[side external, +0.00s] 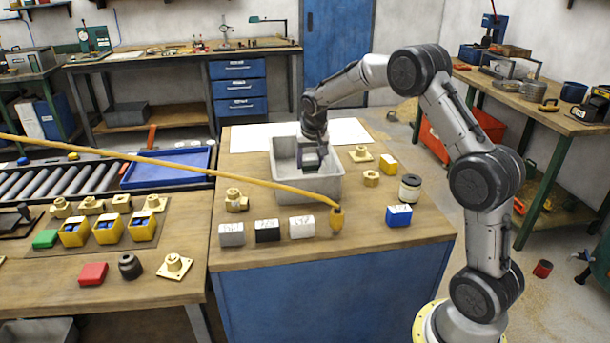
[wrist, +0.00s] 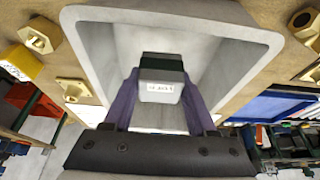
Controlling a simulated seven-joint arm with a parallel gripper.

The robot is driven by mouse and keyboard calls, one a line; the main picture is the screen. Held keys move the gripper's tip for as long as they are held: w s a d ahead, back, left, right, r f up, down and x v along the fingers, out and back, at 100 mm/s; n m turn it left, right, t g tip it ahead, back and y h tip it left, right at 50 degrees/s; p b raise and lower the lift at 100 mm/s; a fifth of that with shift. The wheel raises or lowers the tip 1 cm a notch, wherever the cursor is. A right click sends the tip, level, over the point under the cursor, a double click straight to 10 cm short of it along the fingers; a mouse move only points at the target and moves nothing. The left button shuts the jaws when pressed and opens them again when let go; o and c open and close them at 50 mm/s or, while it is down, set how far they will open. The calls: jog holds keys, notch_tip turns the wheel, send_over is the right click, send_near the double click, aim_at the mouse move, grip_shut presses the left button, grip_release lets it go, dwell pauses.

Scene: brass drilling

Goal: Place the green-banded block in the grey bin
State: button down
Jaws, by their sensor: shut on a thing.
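The grey bin (side external: 283,172) stands on the blue-fronted bench, and its pale rim (wrist: 240,28) frames much of the wrist view. My gripper (side external: 312,168) is lowered at the bin opening. In the wrist view my gripper (wrist: 161,85) is shut on the green-banded block (wrist: 162,67), with one finger on each side. The block has a dark green band and a pale labelled face. It appears within the bin's walls; I cannot tell whether it touches the floor. In the side view the block is mostly hidden by my gripper and the bin.
A dark-sided block (side external: 267,231), two pale blocks (side external: 231,234) (side external: 302,227) and a blue block (side external: 398,217) stand in front of the bin. A yellow block (side external: 388,163), brass fittings (side external: 361,154) and a jar (side external: 410,187) stand to its right. A yellow hose (side external: 250,179) crosses in front.

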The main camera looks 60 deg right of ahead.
aim_at(305, 174)
jog(key=shift+w+d+f, duration=0.3)
jog(key=shift+w+f, duration=0.35)
jog(key=shift+f, duration=0.05)
jog(key=shift+w+d+f, duration=0.3)
jog(key=shift+w+f, duration=0.3)
jog(key=shift+f, duration=1.5)
jog(key=shift+f, duration=0.1)
jog(key=shift+c, duration=1)
grip_release()
jog(key=shift+s+f, duration=0.1)
jog(key=shift+f, duration=0.1)
